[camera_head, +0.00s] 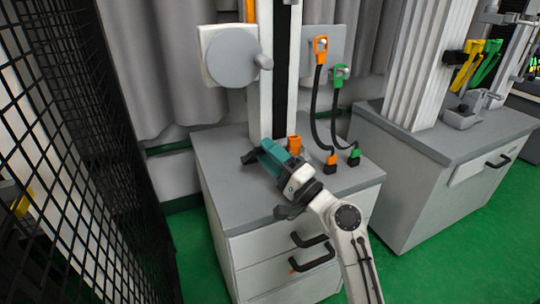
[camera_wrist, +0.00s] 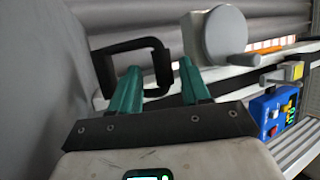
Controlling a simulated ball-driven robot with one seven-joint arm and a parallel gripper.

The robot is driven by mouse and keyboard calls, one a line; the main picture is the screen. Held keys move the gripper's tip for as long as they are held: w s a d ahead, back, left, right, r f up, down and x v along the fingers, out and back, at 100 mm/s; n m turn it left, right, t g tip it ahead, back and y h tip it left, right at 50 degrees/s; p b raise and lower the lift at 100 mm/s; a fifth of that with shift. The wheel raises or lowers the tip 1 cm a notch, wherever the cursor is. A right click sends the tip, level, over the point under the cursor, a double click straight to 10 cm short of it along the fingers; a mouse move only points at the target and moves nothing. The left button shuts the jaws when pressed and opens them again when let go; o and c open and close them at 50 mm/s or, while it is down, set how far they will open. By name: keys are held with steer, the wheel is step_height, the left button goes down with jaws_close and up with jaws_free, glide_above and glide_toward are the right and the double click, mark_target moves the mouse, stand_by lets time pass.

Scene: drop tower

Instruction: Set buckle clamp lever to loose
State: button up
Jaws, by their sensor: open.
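I cannot tell for sure whether this is the buckle clamp lever. A black rectangular frame (camera_wrist: 97,68) is behind the fingers.
A black mesh fence (camera_head: 75,150) stands at left. Another cabinet (camera_head: 445,150) stands at right. A blue box (camera_wrist: 270,112) is at the wrist view's right.

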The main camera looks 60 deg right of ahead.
steer(key=b+v, duration=0.2)
steer(key=v, duration=0.8)
steer(key=shift+s+f, duration=0.15)
steer(key=shift+s, duration=0.25)
steer(key=shift+a, duration=0.1)
